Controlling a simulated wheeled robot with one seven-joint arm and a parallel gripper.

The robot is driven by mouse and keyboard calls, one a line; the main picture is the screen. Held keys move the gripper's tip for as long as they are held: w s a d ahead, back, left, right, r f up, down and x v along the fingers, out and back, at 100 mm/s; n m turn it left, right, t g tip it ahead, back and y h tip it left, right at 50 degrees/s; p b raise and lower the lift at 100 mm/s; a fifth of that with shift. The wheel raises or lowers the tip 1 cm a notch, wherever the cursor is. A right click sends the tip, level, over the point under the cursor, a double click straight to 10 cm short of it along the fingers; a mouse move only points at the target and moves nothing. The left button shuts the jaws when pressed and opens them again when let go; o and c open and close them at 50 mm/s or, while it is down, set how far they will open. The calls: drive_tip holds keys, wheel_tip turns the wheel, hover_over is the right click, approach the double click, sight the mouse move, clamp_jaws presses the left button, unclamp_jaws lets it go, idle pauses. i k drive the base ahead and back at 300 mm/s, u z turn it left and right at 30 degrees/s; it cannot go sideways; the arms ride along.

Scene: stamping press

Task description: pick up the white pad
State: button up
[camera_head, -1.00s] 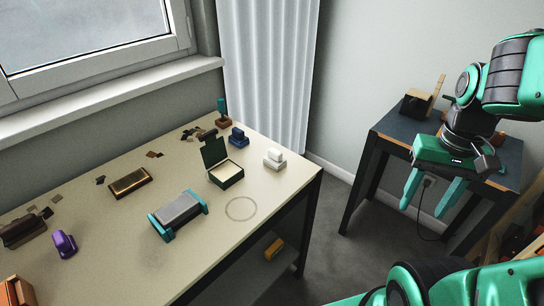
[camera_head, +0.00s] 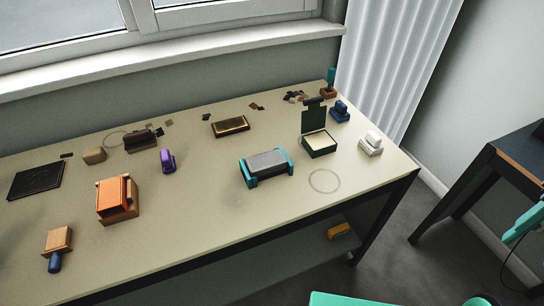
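A small white block with a rounded raised top (camera_head: 371,143) sits near the right end of the cream workbench (camera_head: 215,205). Left of it stands an open dark green case (camera_head: 320,148) with a cream-white pad surface (camera_head: 318,140) inside and its lid upright. Nothing touches either of them. Of my gripper, only one teal finger (camera_head: 522,224) shows, at the right edge of the head view. It is off the bench, well to the right of the white block. The other finger is out of frame, so its opening does not show.
A grey and teal block (camera_head: 266,165) lies beside a drawn ring (camera_head: 324,181). Blue (camera_head: 340,110) and purple (camera_head: 168,160) pieces, an orange box (camera_head: 116,199) and a brass-coloured tray (camera_head: 231,126) share the bench. A dark table (camera_head: 515,160) stands right. The bench's front right is clear.

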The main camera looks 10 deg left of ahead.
sight(372, 144)
drive_tip(key=k, duration=1.3)
drive_tip(key=u, duration=0.2)
drive_tip(key=i, duration=1.8)
drive_tip(key=z, duration=0.55)
